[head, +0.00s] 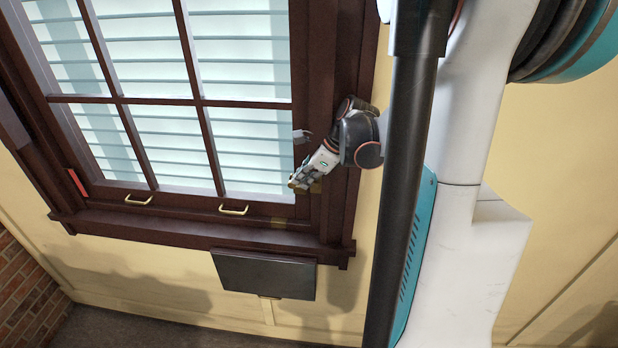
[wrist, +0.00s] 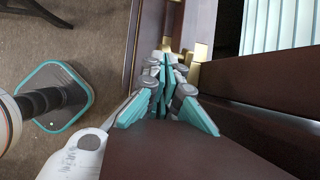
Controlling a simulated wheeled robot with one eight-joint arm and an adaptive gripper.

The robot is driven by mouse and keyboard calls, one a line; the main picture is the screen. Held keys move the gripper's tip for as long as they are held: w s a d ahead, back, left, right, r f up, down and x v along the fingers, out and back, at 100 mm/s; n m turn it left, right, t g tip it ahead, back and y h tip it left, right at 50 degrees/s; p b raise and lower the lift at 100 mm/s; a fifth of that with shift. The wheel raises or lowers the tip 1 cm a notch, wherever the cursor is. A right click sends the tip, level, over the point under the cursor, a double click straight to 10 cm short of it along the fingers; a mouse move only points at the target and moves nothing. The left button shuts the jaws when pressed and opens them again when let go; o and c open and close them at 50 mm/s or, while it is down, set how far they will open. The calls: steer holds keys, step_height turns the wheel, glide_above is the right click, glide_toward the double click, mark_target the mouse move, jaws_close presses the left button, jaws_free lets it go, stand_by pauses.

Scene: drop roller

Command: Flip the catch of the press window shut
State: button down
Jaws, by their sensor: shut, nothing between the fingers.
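The press window (head: 200,105) is a dark brown wooden frame with several panes, seen tilted in the head view. Small brass pieces at its lower right, likely the catch, show in the wrist view (wrist: 201,51), on the brown wood just past my fingertips. My gripper (head: 298,182) is at that lower right corner in the head view, hiding part of the brass. Its teal-padded fingers (wrist: 166,62) are together and empty, beside the brass in the wrist view. I cannot tell whether they touch it, or how the catch is turned.
Two brass pull handles (head: 233,210) sit on the bottom rail. A red strip (head: 77,183) is on the frame's left side. A dark panel (head: 264,274) is below the sill. Yellow wall lies right of the frame. My base shows over the floor in the wrist view.

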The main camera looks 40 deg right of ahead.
stand_by(0.4)
steer(key=shift+w+a+f+g+h+b, duration=0.55)
steer(key=shift+w+f+g+h, duration=0.3)
steer(key=shift+g, duration=0.35)
steer(key=shift+s, duration=0.1)
